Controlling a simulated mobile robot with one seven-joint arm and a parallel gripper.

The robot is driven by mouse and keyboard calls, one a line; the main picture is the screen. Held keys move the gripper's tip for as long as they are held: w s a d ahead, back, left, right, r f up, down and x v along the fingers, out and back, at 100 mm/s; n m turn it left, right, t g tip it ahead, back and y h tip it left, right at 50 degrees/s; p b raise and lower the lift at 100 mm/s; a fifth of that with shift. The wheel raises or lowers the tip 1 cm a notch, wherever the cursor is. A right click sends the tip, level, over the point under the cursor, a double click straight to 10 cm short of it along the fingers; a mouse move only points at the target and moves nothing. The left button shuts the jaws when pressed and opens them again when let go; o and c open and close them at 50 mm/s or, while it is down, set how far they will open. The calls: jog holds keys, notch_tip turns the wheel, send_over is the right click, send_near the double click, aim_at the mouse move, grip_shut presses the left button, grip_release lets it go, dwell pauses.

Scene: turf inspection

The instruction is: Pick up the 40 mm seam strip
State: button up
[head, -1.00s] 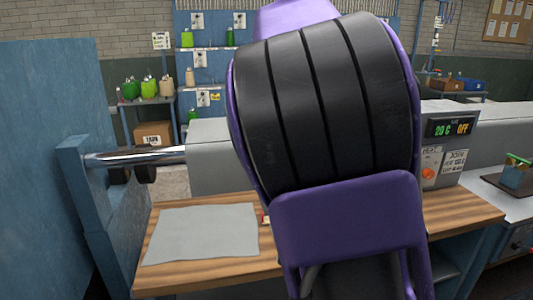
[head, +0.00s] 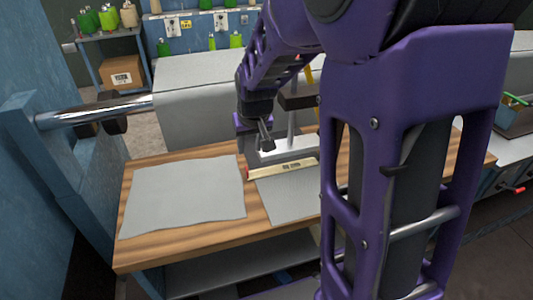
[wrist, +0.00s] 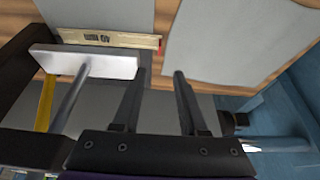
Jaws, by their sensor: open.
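A narrow beige strip (head: 283,169) with a dark marking and a red end lies on the workbench, along the far edge of the right grey sheet. In the head view my gripper (head: 265,138) is above the bench, a little behind and left of the strip. It is apart from the strip.
A white flat plate on a grey rod (wrist: 85,63) stands close left of my fingers. A grey sheet (head: 183,195) lies on the left of the wooden bench (head: 165,253), another (head: 290,202) by the strip. A metal roller bar (head: 95,112) and blue frame stand left.

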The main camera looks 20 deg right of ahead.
aim_at(247, 170)
jog(key=x, duration=1.5)
jog(key=shift+w+b, duration=0.2)
jog(key=shift+b, duration=0.1)
jog(key=shift+c, duration=0.3)
grip_shut()
